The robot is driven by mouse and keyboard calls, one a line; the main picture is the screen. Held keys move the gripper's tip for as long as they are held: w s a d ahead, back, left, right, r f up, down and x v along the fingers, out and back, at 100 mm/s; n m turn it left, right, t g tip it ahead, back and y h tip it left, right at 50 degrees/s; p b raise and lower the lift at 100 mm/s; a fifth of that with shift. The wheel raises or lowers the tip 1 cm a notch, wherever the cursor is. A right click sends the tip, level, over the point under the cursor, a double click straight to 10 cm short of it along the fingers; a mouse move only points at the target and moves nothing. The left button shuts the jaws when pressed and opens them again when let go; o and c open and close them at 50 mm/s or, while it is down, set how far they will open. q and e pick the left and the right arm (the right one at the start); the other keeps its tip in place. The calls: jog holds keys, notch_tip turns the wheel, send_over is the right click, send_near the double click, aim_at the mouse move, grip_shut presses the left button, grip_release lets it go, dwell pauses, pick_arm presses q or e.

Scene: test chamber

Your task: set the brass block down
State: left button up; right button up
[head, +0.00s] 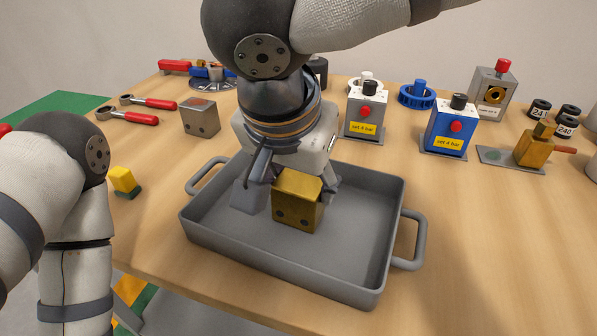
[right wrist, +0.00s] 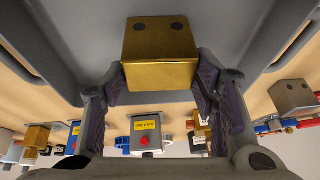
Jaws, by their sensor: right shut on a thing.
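The brass block (head: 297,207) is a gold cuboid with dark round spots on one face. My right gripper (head: 290,178) points down into the grey tray (head: 366,268) and is shut on the block, with a finger on each side. The right wrist view shows the block (right wrist: 160,62) between the two fingertips (right wrist: 158,80), with the tray (right wrist: 255,30) behind it. The block is inside the tray's outline; I cannot tell whether it touches the floor. My left arm shows at the left edge, but its gripper is out of view.
The tray has a handle (head: 413,240) on each side. Behind it stand a white valve box (head: 366,112) and a blue one (head: 450,127). A grey block (head: 199,118) and red-handled wrenches (head: 150,102) lie back left. A yellow-green block (head: 124,181) is left of the tray.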

jog(key=o, duration=1.4)
jog(key=shift+r, duration=0.25)
jog(key=v, duration=1.1)
jog(key=shift+s+r, duration=0.3)
